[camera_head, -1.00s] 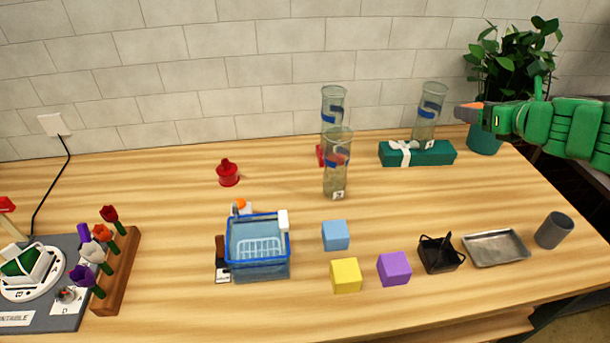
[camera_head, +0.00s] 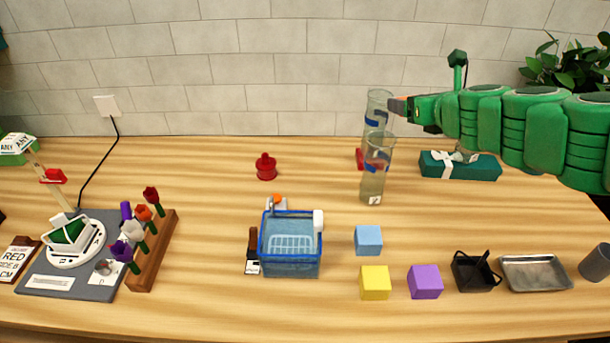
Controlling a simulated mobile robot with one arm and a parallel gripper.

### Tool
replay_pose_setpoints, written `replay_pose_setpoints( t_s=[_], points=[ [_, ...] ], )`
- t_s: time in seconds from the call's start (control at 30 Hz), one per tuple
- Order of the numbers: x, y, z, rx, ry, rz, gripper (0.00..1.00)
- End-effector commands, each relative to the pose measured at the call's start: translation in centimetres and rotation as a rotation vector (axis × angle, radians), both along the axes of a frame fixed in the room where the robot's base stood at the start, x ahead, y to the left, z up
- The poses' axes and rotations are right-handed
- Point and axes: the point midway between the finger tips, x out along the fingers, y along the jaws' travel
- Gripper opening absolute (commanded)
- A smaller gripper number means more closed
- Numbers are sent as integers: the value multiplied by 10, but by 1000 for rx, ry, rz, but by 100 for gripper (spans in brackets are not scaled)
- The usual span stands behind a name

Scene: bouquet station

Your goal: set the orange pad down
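My gripper (camera_head: 402,106) is at the end of the green arm, raised in front of the wall and beside the upper part of the tall glass vases. Its tip shows a small orange and grey patch. I cannot tell whether this is an orange pad held in it or part of the gripper itself. Its fingers are too small and side-on to show whether they are open or shut. A small orange thing (camera_head: 277,198) shows behind the blue basket (camera_head: 291,264), partly hidden; I cannot tell what it is.
Two glass vases (camera_head: 373,180) stand below my gripper, with a green gift box (camera_head: 480,168) to their right. Blue (camera_head: 368,240), yellow (camera_head: 375,282) and purple (camera_head: 425,281) cubes, a black caddy (camera_head: 474,271) and a metal tray (camera_head: 535,274) stand in front. The table's middle left is clear.

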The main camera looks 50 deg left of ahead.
Motion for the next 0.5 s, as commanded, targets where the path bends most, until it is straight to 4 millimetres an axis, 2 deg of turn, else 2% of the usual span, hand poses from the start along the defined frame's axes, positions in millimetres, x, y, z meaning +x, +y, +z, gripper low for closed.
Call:
replay_pose_setpoints(
  t_s=[0.03, 0.3, 0.5],
  points=[
    [-10, 12, 1, -1, -1, 12, 38],
    [-62, 64, 7, 0, -2, 51, 38],
    [-96, 93, 11, -1, -1, 75, 38]
  ],
)
